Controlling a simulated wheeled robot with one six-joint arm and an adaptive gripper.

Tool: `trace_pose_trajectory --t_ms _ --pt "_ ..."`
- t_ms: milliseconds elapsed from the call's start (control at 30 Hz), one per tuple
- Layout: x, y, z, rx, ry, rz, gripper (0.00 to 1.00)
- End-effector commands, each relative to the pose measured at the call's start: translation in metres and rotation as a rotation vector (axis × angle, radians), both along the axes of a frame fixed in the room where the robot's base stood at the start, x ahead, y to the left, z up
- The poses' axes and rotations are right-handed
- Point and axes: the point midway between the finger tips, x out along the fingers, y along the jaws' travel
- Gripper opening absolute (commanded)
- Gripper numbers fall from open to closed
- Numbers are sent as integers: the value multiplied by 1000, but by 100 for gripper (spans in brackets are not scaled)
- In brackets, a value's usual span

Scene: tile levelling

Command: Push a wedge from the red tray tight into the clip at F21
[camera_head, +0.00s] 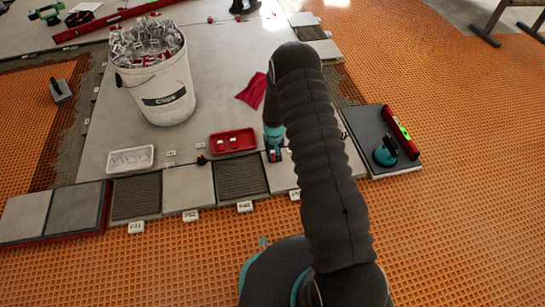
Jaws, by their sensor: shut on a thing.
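The red tray (233,141) lies on the pale floor left of my gripper, with a few small pale pieces in it. My gripper (275,155) points down just right of the tray, low over the tiles. It is shut on a small piece, most likely a wedge, which my fingers largely hide. White number tags (245,207) stand along the near edge of the tile row; they are too small to read surely, so I cannot tell which is F21. My arm covers part of the row on the right.
A white bucket (155,92) full of clips stands at the back left. A white tray (130,159) lies left of the red tray. A suction cup (385,150) and red level (402,132) sit on a tile at right.

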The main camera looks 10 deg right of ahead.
Motion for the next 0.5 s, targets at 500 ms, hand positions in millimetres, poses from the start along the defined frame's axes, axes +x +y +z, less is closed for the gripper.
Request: trace_pose_trajectory --t_ms 500 --pt "5 0 0 0 -1 0 6"
